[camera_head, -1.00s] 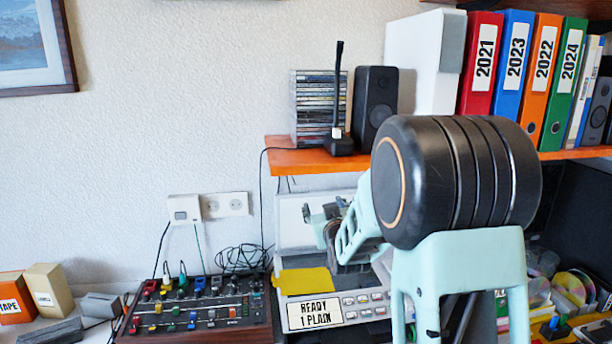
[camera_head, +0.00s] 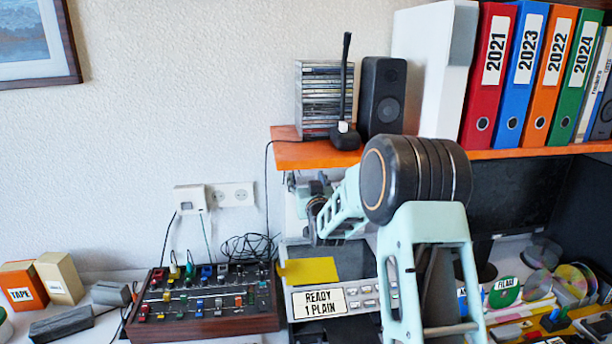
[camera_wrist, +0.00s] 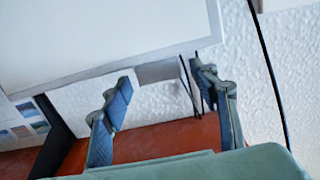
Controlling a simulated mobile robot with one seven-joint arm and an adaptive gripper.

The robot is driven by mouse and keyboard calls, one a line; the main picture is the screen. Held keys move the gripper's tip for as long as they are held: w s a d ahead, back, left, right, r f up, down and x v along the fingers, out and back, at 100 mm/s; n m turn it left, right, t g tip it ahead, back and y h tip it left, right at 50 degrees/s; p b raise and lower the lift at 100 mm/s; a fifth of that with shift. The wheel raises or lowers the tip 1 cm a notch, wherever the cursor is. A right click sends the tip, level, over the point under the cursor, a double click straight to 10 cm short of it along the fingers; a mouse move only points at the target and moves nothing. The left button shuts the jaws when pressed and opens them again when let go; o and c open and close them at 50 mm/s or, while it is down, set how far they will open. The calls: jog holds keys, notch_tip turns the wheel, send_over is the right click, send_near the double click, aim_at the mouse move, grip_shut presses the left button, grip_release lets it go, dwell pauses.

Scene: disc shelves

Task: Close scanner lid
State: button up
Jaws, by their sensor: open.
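The scanner (camera_head: 345,303) stands on the desk, with a "READY 1 PLAIN" label and buttons on its front and a yellow sheet (camera_head: 308,270) on top. Its lid (camera_head: 297,232) is raised, a pale panel mostly hidden behind my arm in the head view. In the wrist view, a large white panel with a grey border, which looks like the lid (camera_wrist: 110,35), fills the upper left. My gripper (camera_head: 308,184) is open and empty near the lid's upper part, below the shelf. Its two fingers (camera_wrist: 165,85) are apart near the panel's edge; I cannot tell whether they touch it.
A mixer (camera_head: 205,305) with cables sits left of the scanner. Discs (camera_head: 575,283) and a dark monitor (camera_head: 520,200) are on the right.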

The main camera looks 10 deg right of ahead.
jog(key=shift+w, duration=0.8)
grip_shut()
